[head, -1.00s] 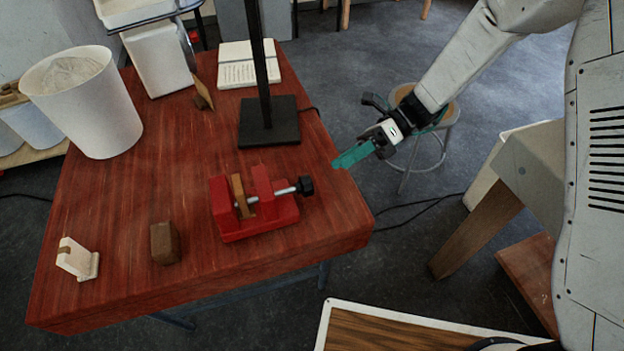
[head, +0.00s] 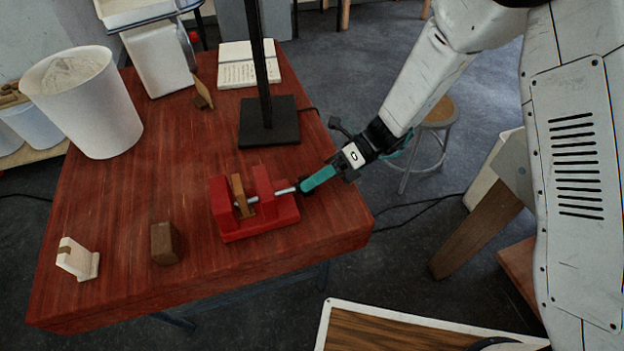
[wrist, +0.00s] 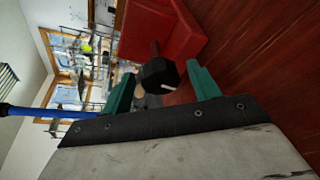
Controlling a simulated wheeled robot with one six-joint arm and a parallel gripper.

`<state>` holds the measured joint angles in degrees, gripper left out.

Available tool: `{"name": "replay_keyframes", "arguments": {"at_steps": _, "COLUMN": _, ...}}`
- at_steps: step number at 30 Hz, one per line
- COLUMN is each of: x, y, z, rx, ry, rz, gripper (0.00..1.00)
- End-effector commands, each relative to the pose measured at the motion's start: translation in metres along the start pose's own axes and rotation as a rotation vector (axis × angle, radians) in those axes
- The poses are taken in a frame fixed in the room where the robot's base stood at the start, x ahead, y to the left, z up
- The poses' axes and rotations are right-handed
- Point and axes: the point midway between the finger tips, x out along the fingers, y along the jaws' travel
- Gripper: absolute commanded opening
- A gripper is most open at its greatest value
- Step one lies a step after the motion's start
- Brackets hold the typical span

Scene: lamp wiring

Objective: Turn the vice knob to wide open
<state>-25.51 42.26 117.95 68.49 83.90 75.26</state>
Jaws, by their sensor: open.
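The red vice (head: 255,215) sits on the red wooden table, its screw pointing right; it also shows at the top of the wrist view (wrist: 165,28). A brown wooden piece (head: 240,196) stands between its jaws. The black vice knob (wrist: 160,76) with a white mark shows in the wrist view, between and just ahead of the two teal fingers. My gripper (head: 306,184) is open at the knob end of the screw and hides most of the knob in the head view. In the wrist view my gripper (wrist: 163,84) shows a gap on both sides of the knob.
A black lamp stand (head: 268,125) rises behind the vice. A brown block (head: 165,243) and a small white part (head: 78,259) lie to the left. A white bin (head: 85,105) and an open notebook (head: 248,65) are farther back. The table's right edge is near my gripper.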

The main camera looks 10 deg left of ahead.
Motion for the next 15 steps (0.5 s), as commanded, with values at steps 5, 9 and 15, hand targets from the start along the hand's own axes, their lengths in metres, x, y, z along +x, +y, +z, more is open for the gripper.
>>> {"name": "replay_keyframes", "arguments": {"at_steps": 5, "x": -0.0003, "y": -0.0001, "z": 0.0001, "rx": 0.000, "ry": 0.000, "rz": 0.000, "gripper": 0.27}}
{"name": "replay_keyframes", "arguments": {"at_steps": 9, "x": -0.0004, "y": -0.0002, "z": 0.0001, "rx": 0.000, "ry": 0.000, "rz": -0.001, "gripper": 0.16}}
{"name": "replay_keyframes", "arguments": {"at_steps": 15, "x": -0.0005, "y": 0.0000, "z": 0.0001, "rx": -0.018, "ry": -0.002, "rz": -0.007, "gripper": 0.17}}
